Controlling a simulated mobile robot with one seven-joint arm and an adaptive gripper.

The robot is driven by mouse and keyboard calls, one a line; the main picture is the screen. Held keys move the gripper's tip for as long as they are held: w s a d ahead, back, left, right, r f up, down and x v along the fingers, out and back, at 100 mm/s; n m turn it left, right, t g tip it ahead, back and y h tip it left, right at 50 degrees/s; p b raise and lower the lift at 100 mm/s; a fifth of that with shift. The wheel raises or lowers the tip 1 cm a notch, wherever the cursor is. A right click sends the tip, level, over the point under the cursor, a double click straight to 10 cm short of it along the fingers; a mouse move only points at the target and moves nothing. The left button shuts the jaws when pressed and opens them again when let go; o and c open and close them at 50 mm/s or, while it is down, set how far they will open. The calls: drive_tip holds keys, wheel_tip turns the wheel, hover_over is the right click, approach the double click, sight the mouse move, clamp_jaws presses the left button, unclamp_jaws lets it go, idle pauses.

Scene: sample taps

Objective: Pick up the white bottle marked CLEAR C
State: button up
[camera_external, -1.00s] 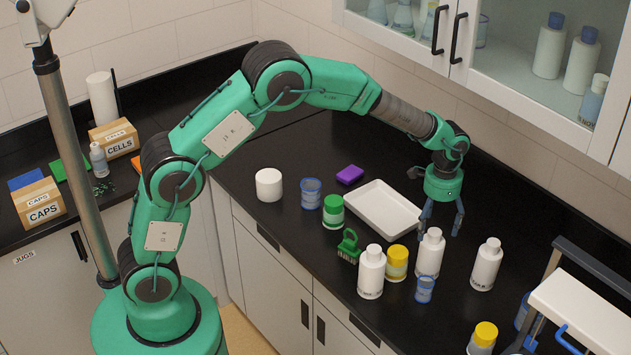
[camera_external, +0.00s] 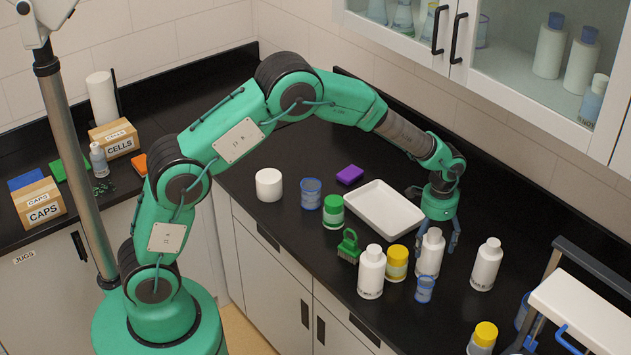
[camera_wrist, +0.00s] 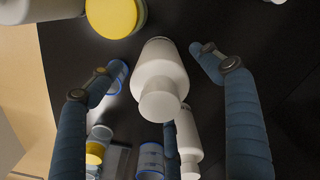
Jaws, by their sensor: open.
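Three white capped bottles stand on the black bench: a left one (camera_external: 371,274), a middle one (camera_external: 430,258) and a right one (camera_external: 487,265). Their labels are too small to read, so I cannot tell which is marked CLEAR C. My gripper (camera_external: 439,240) points down, open, just behind and above the middle bottle. In the wrist view, that bottle (camera_wrist: 160,72) stands between the two open fingers of my gripper (camera_wrist: 153,64), with a gap on each side. The right bottle (camera_wrist: 187,142) shows beyond it, partly hidden by a finger.
A yellow-lidded jar (camera_external: 397,263) and a small blue beaker (camera_external: 424,290) stand close to the middle bottle. A white tray (camera_external: 384,208) lies behind left. A green brush (camera_external: 349,246) and green-lidded jar (camera_external: 333,212) are farther left. A white-topped stand (camera_external: 585,305) is at right.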

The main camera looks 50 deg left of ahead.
sight(433, 231)
drive_tip(key=shift+d+f, duration=0.15)
drive_tip(key=shift+f, duration=2.25)
drive_tip(key=c, duration=1.6)
drive_tip(key=shift+r, duration=0.2)
wheel_tip(433, 231, up, 10)
drive_tip(key=shift+f, duration=0.1)
